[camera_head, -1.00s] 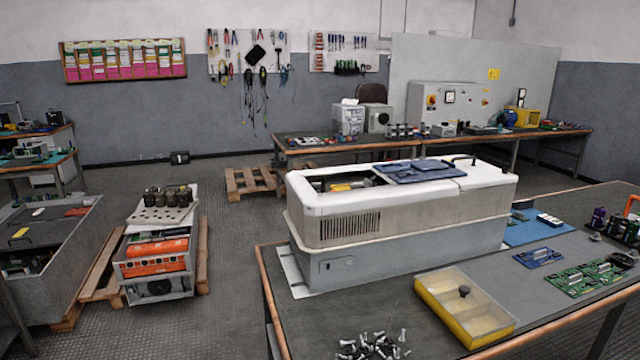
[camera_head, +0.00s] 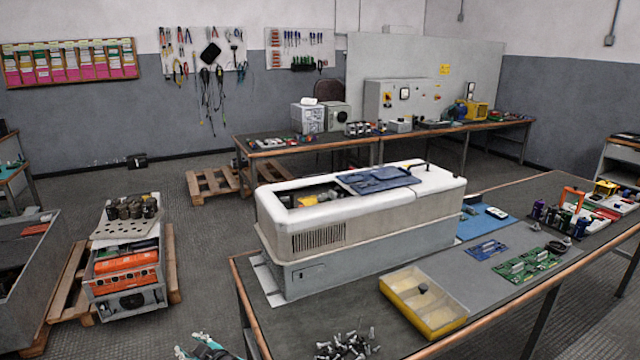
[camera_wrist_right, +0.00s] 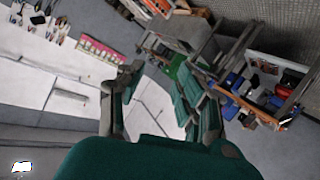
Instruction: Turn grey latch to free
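The grey and white machine housing (camera_head: 360,245) stands on the workbench in the head view. A small recessed grey fitting (camera_head: 312,272) is on its lower front panel; I cannot tell for sure whether it is the grey latch. My right gripper (camera_head: 205,346) shows only partly at the bottom edge of the head view, left of the bench and apart from the housing. In the right wrist view its two teal and grey fingers (camera_wrist_right: 158,78) are spread, with nothing held between them. My left gripper is not in view.
On the bench are a yellow divided box (camera_head: 425,302), loose metal parts (camera_head: 345,345), a blue mat (camera_head: 485,222) and green circuit boards (camera_head: 528,263). A dark blue cover (camera_head: 380,179) lies on the housing's top. A cart with orange units (camera_head: 125,268) stands at left on a pallet.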

